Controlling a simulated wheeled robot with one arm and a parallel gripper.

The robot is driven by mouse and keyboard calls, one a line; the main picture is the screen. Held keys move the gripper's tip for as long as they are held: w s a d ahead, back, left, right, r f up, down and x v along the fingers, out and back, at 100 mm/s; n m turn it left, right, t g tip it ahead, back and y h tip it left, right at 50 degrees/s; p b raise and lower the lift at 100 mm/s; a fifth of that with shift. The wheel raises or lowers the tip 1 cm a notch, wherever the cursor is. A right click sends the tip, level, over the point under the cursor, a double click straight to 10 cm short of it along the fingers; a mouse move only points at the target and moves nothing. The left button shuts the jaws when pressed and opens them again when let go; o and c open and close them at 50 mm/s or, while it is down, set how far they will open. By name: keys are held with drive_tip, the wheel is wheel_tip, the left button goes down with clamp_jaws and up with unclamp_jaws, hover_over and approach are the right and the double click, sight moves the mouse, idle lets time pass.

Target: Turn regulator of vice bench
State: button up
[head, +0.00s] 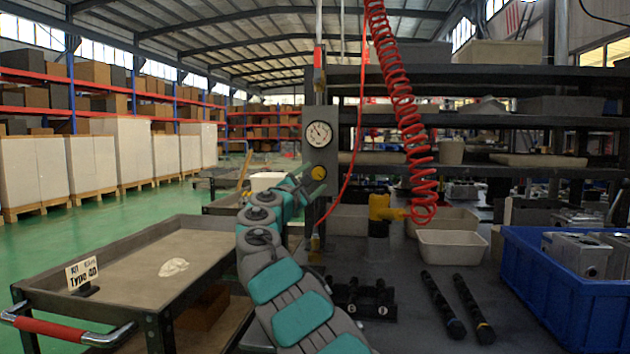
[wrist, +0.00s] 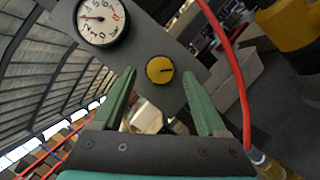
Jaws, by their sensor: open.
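The regulator is a yellow round knob (head: 319,173) on a grey panel (head: 311,150), below a round white pressure gauge (head: 319,134). In the wrist view the knob (wrist: 160,70) shows a dark line across its face and lies ahead of my gripper, between the two green fingers in the picture. My gripper (head: 318,180) is open and empty, its fingers pointing at the panel. In the wrist view my gripper (wrist: 160,95) has a wide gap between its fingers. I cannot tell how far the tips are from the knob. The gauge (wrist: 101,20) is at the upper left there.
A red hose (head: 352,150) hangs beside the panel, and a coiled red hose (head: 402,100) hangs to the right. The bench (head: 400,270) holds a yellow tool (head: 379,212), white bins (head: 452,247) and a blue crate (head: 565,290). A grey cart (head: 130,265) stands at the left.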

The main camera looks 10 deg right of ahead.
drive_tip(key=shift+b+v, duration=0.65)
drive_tip(key=shift+v, duration=2.25)
